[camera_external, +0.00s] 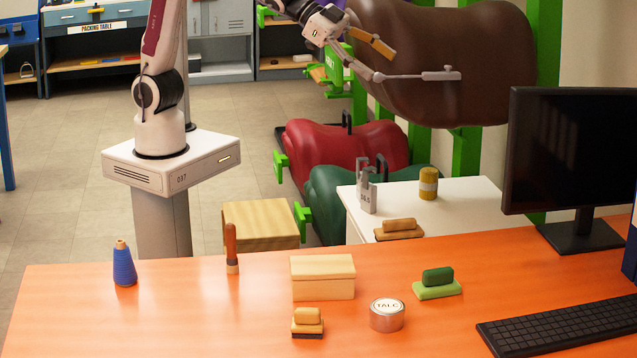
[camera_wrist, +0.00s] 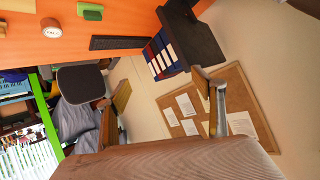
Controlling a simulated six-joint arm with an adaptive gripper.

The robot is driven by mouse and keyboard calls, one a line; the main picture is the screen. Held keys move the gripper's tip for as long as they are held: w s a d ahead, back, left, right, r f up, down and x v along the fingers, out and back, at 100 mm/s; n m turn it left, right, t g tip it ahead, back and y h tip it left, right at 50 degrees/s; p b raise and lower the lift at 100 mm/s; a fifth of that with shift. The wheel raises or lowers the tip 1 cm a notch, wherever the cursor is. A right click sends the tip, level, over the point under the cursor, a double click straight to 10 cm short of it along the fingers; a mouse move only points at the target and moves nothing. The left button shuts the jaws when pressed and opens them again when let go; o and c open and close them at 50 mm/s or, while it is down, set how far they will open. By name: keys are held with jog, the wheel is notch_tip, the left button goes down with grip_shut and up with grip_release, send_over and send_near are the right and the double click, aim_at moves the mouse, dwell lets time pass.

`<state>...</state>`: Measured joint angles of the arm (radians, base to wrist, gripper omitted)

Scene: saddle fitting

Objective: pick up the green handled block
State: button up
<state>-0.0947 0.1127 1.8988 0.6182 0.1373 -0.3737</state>
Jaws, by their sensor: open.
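The green handled block (camera_external: 437,285) sits on the orange table, right of the talc tin. It has a light green base and a dark green handle. It also shows small at the top left of the wrist view (camera_wrist: 90,11). My gripper (camera_external: 420,64) is open, high up in front of the large brown saddle, far behind and above the block. In the wrist view its two fingers (camera_wrist: 162,92) are spread wide with nothing held between them.
On the orange table (camera_external: 200,315) stand a talc tin (camera_external: 387,315), a wooden box (camera_external: 322,278), a tan handled block (camera_external: 307,322), a keyboard (camera_external: 560,328) and a monitor (camera_external: 572,150). The brown saddle (camera_external: 440,45) is close to my gripper. Table space left of the green block is partly free.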

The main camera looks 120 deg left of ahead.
jog(key=w+d+f+m+t+h, duration=0.1)
jog(key=w+d+f+m+h, duration=0.15)
jog(key=w+f, duration=0.6)
jog(key=w+d+f+m+t+h, duration=0.1)
jog(key=w+f+h, duration=0.3)
jog(key=w, duration=0.7)
jog(key=m+g+h, duration=0.3)
jog(key=m+h, duration=0.1)
send_near(435, 269)
jog(key=shift+w+d+f+n, duration=0.15)
jog(key=shift+w+d, duration=0.1)
jog(key=shift+w, duration=0.35)
jog(key=shift+w+d+r+n, duration=0.1)
jog(key=shift+w+d, duration=0.15)
jog(key=shift+w, duration=0.35)
jog(key=shift+s+d+f+h, duration=0.15)
jog(key=shift+s+f+h, duration=0.05)
jog(key=shift+f+h, duration=0.3)
jog(key=shift+x, duration=1.3)
jog(key=shift+f, duration=0.1)
